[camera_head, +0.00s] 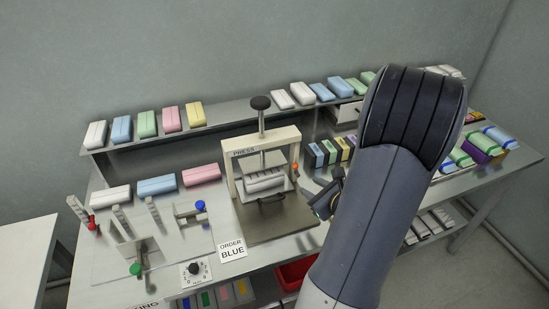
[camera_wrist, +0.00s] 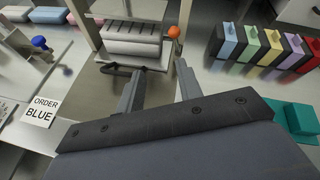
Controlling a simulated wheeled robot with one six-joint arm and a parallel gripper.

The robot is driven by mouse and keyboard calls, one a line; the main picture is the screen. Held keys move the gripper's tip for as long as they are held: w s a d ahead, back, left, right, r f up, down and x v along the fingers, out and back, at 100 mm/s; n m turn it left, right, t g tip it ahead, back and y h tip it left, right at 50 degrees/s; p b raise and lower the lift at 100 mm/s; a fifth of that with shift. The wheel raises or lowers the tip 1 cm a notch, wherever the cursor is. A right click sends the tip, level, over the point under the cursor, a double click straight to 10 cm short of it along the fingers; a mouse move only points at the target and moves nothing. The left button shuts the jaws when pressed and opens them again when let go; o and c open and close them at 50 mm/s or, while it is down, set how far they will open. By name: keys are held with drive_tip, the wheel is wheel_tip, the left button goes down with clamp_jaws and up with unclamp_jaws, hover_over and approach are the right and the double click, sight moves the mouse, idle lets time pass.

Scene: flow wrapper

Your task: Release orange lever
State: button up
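The orange lever shows as an orange knob (camera_wrist: 174,32) on the right side of the press, and it also shows in the head view (camera_head: 296,166). The press (camera_head: 232,176) is a cream frame with a black top knob, standing on a grey-brown base plate. My gripper (camera_wrist: 157,75) is open, its two fingers apart with nothing between them. The orange knob lies just beyond the fingertips in the wrist view, near the right finger; I cannot tell whether they touch. In the head view my arm hides part of the gripper.
A white ribbed block (camera_wrist: 131,44) sits in the press above a black handle (camera_wrist: 120,70). Several coloured boxes (camera_wrist: 250,46) stand right of the press. A teal block (camera_wrist: 293,122) lies nearer. An "ORDER BLUE" card (camera_head: 232,249) is at the front left. A blue knob (camera_head: 200,205) stands left.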

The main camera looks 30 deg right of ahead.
sight(296, 169)
drive_tip(key=shift+m+h, duration=0.5)
drive_tip(key=x, duration=0.3)
drive_tip(key=d+p+x, duration=0.1)
drive_tip(key=x, duration=0.7)
drive_tip(key=shift+d+r+p, duration=0.2)
drive_tip(key=shift+d+p, duration=0.15)
drive_tip(key=shift+d, duration=0.05)
drive_tip(key=shift+c, duration=0.4)
clamp_jaws()
